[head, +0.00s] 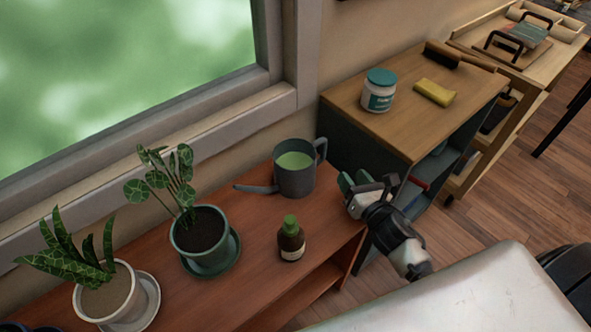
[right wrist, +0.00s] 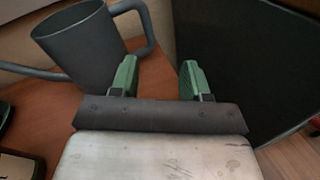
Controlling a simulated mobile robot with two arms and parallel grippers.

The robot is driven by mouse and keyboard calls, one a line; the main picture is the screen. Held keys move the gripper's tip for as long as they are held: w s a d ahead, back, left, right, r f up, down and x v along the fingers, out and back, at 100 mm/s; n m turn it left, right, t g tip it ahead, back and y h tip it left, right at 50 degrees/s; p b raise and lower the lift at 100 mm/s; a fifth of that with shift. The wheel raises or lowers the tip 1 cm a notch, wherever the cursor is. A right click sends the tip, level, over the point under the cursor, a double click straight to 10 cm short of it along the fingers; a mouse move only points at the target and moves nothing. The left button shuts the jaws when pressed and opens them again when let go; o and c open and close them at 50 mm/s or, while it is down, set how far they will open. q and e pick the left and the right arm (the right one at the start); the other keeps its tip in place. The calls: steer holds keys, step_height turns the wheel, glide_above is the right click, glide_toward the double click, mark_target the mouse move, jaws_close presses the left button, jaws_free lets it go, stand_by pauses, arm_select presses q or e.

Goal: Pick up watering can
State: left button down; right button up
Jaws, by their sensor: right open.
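A dark grey watering can (head: 294,178) stands upright on the reddish-brown wooden bench below the window. Its spout points left and its handle is on the right side. It also shows in the right wrist view (right wrist: 80,50), at the upper left, with the handle reaching toward my fingers. My right gripper (head: 362,184) is open and empty, just right of the can and apart from it. Its two green-tipped fingers show in the right wrist view (right wrist: 158,78), with the can's handle ahead and left of them. My left gripper is not in view.
A brown bottle with a green cap (head: 291,240) stands in front of the can. Two potted plants (head: 203,232) (head: 104,292) stand to the left. A dark-sided cabinet (head: 400,135) with a jar (head: 379,92) and a yellow sponge (head: 435,92) stands behind my right gripper.

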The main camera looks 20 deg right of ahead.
steer(key=n, duration=0.1)
steer(key=n+y, duration=0.1)
steer(key=n, duration=0.1)
steer(key=shift+w+n+y, duration=0.3)
steer(key=shift+w+a+n, duration=0.1)
steer(key=shift+w+n, duration=0.15)
steer(key=shift+n, duration=0.05)
steer(key=w, duration=0.5)
steer(key=shift+a, duration=0.4)
steer(key=w, duration=0.2)
steer(key=w+a, duration=0.1)
steer(key=w, duration=0.2)
steer(key=shift+a+p, duration=0.15)
steer(key=shift+p, duration=0.15)
jaws_close()
steer(key=shift+w+r, duration=0.1)
steer(key=shift+r, duration=0.05)
